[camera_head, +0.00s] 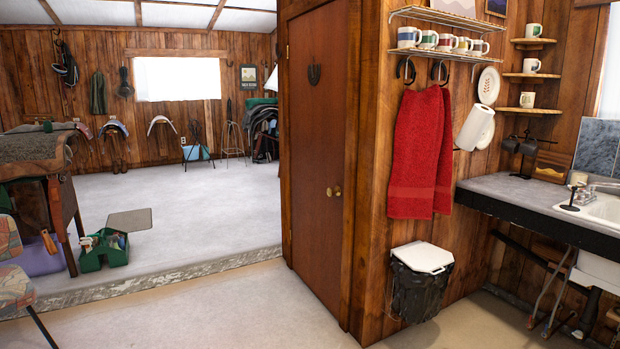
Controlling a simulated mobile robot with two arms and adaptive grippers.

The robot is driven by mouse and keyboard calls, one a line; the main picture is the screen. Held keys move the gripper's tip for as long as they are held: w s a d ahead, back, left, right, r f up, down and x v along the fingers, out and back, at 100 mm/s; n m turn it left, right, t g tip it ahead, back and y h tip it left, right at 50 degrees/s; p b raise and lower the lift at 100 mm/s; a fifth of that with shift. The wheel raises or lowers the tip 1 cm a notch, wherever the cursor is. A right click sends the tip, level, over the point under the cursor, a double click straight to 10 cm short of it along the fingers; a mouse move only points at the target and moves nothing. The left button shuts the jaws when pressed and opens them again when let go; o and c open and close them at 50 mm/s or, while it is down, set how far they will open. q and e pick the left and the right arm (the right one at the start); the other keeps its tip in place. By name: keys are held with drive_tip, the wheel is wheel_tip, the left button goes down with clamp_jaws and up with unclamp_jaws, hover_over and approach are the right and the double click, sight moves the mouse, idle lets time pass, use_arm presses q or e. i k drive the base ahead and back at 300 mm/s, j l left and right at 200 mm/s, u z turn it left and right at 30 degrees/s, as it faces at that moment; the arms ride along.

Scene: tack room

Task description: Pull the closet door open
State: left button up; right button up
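The closet door (318,150) is a tall brown wooden door in the middle of the head view. It looks shut in its frame.
Bare floor (200,315) lies in front of the door. A raised floor edge (160,278) runs left. A white-lidded bin (422,258) and red towel (420,150) are right of the door, then a counter (520,190). A chair (20,290) stands at the left.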

sight(316, 57)
drive_tip(key=i, duration=2.85)
drive_tip(key=l+z, duration=0.05)
drive_tip(key=l, duration=0.05)
